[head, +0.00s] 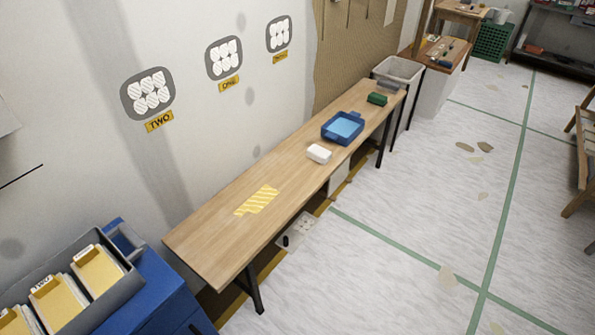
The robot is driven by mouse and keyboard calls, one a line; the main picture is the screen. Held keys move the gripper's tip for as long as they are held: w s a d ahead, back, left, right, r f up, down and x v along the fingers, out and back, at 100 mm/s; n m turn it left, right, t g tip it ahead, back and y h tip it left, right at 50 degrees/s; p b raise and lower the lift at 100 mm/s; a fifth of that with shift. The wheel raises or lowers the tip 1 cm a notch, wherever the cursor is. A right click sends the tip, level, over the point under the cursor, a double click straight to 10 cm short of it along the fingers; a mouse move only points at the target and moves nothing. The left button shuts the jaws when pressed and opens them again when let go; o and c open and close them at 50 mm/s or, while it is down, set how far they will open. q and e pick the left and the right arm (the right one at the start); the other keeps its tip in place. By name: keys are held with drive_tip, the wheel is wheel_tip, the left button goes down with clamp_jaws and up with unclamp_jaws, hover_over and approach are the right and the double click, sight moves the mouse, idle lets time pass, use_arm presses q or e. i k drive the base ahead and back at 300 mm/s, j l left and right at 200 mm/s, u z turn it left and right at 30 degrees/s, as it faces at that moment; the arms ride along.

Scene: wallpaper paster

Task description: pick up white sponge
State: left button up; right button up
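A small white block, which looks like the white sponge (319,154), lies on the long wooden table (222,236) near its right-hand edge, about midway along. It sits just in front of a blue tray (328,134) and appears apart from it. Nothing covers the sponge. Neither of my grippers shows in the head view.
A yellow striped patch (257,200) lies on the table's nearer half. A green block (377,99) sits beyond the tray. A blue cabinet (160,290) with a grey file box stands at lower left. A white bin (405,68) stands at the far end. The floor to the right is mostly clear.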

sight(322, 155)
drive_tip(key=u, duration=0.25)
drive_tip(key=i+l+u, duration=0.15)
drive_tip(key=u, duration=0.25)
drive_tip(key=i+l+u, duration=0.1)
drive_tip(key=l+u, duration=0.25)
drive_tip(key=i+l+u, duration=0.1)
drive_tip(key=u, duration=0.3)
drive_tip(key=l, duration=0.1)
